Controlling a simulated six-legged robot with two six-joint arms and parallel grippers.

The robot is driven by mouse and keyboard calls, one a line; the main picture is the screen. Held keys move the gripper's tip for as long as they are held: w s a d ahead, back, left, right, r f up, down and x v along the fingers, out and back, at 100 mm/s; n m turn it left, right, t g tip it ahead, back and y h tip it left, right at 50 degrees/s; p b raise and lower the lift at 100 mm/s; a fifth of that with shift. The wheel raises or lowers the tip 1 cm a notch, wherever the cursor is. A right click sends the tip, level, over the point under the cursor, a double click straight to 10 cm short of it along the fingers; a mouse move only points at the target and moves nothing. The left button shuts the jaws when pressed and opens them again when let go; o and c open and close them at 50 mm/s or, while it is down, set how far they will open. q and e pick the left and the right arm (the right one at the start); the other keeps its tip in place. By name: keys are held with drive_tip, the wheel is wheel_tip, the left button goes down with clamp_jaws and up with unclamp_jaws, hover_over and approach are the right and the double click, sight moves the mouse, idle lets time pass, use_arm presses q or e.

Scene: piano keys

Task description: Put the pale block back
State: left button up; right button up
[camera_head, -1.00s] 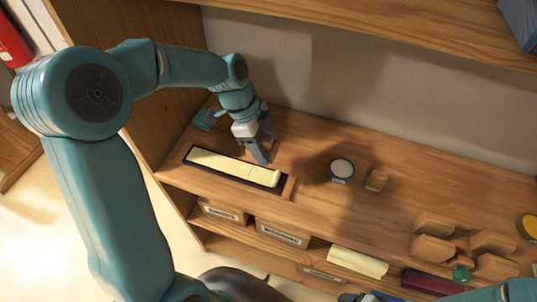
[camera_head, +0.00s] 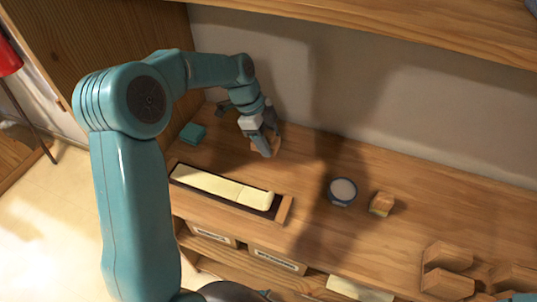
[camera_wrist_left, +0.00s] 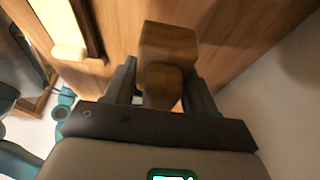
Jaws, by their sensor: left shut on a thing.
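My left gripper (camera_head: 266,141) is over the shelf, behind the right end of a dark shallow tray (camera_head: 282,208). It is shut on a wooden block (camera_head: 272,143), which the fingers partly hide. In the left wrist view the brown block (camera_wrist_left: 168,45) sits between the two fingers. I cannot tell whether it touches the shelf. Pale cream key pieces (camera_head: 222,187) lie in a row in the tray. One cream end (camera_wrist_left: 68,50) also shows at the upper left of the left wrist view.
A round blue-rimmed cup (camera_head: 342,191) and a small wooden block (camera_head: 382,203) stand right of the tray. Several larger wooden blocks (camera_head: 447,270) are at the lower right. A teal item (camera_head: 193,133) lies at the back left. The back wall (camera_head: 400,110) is close behind the gripper.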

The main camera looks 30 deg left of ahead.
sight(269, 162)
use_arm(q)
wheel_tip(269, 162, down, 6)
drive_tip(key=shift+r+p, duration=0.2)
drive_tip(key=shift+p, duration=0.1)
drive_tip(key=shift+f, duration=0.1)
drive_tip(key=shift+d, duration=0.1)
drive_tip(key=shift+f, duration=0.15)
drive_tip(key=o, duration=0.9)
drive_tip(key=shift+o, duration=0.2)
